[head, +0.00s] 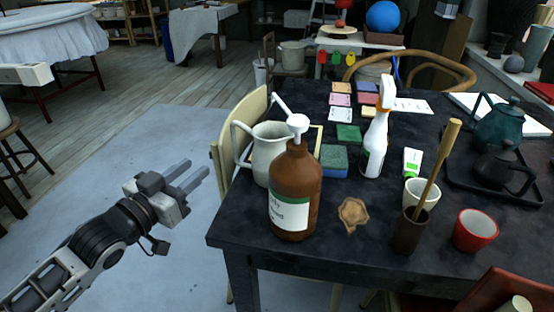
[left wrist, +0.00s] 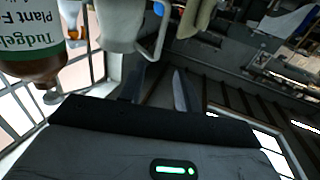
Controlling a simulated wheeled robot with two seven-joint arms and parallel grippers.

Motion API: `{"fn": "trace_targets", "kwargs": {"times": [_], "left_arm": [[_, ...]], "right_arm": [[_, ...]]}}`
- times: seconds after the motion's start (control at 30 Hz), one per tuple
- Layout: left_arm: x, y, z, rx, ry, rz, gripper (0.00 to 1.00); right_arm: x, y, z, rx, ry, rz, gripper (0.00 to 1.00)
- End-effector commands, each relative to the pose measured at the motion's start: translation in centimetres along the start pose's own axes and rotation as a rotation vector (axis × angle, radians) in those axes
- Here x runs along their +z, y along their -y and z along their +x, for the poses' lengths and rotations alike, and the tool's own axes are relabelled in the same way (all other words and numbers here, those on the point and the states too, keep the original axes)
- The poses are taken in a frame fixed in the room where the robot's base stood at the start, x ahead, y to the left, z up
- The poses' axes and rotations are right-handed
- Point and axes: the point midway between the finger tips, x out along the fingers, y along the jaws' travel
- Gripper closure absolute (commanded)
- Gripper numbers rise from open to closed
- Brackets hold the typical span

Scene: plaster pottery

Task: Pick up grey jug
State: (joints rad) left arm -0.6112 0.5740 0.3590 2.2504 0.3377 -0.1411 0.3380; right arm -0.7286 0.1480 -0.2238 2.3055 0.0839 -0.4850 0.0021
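The pale grey jug (head: 264,158) stands upright near the left edge of the dark table (head: 340,262), its handle toward the left. A brown pump bottle (head: 294,186) stands in front of it and hides part of its right side. My left gripper (head: 197,167) is open and empty, left of the table and apart from the jug. In the left wrist view, the picture is upside down; the jug (left wrist: 121,22) and its handle show beyond the open fingers (left wrist: 157,70), with the brown bottle (left wrist: 32,68) at the left. My right gripper is out of view.
A wooden chair (head: 243,116) stands against the table's left side, by the jug. The floor (head: 130,150) left of the table is clear.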

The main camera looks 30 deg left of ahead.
Motion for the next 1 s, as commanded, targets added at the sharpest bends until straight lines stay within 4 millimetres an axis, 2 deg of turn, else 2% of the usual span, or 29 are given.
{"fn": "trace_targets", "kwargs": {"times": [0.4,0.53,0.77,1.0], "left_arm": [[-0.2,0.1,7.6,-0.001,-0.003,0.001,0.67],[-0.1,0.1,9.2,-0.002,0.0,0.0,0.67],[-0.1,0.0,10.7,-0.002,0.0,0.0,0.67],[0.0,0.0,14.1,-0.002,0.0,0.0,0.67]], "right_arm": [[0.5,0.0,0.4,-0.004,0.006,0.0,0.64],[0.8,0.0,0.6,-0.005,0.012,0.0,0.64],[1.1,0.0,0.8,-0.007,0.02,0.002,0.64],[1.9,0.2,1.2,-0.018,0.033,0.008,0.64]]}}
